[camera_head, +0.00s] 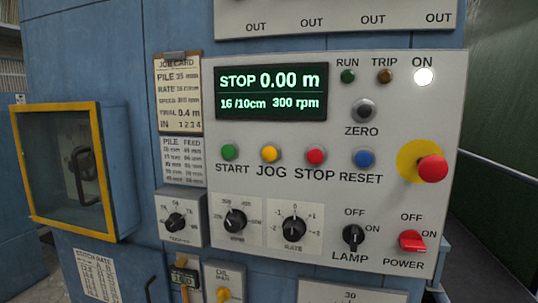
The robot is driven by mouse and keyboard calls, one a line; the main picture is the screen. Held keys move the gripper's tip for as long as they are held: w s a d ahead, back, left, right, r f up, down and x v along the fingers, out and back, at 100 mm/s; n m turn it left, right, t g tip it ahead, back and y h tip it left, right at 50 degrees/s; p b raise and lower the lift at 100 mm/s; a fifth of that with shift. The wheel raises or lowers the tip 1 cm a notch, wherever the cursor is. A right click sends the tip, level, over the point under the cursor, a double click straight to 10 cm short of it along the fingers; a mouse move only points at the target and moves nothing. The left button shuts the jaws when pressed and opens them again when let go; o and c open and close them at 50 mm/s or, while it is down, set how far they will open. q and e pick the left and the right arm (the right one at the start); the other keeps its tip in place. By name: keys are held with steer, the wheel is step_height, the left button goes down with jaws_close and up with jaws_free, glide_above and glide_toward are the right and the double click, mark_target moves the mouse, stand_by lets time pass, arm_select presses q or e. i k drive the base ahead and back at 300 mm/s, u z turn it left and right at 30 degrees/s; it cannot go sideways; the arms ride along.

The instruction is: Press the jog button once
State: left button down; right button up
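The jog button (270,153) is a small yellow round button on the light grey control panel (390,130). The word JOG stands below it. It sits between the green start button (229,152) and the red stop button (316,156). The blue reset button (364,158) is further right. The display (271,92) reads STOP, 0.00 m, 16 /10cm and 300 rpm. The white ON lamp (424,76) is lit, and the RUN lamp (348,75) looks dark. Neither of my grippers shows in the head view.
A red emergency knob (432,168) on a yellow disc juts out at the right. Below are rotary dials (293,230), a black lamp switch (353,236) and a red power switch (411,240). A yellow-framed box (70,165) protrudes at the left. The space before the buttons looks clear.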

mark_target(270, 154)
steer(key=k, duration=1.2)
steer(key=z, duration=0.7)
steer(key=i, duration=1.45)
steer(key=u, duration=0.7)
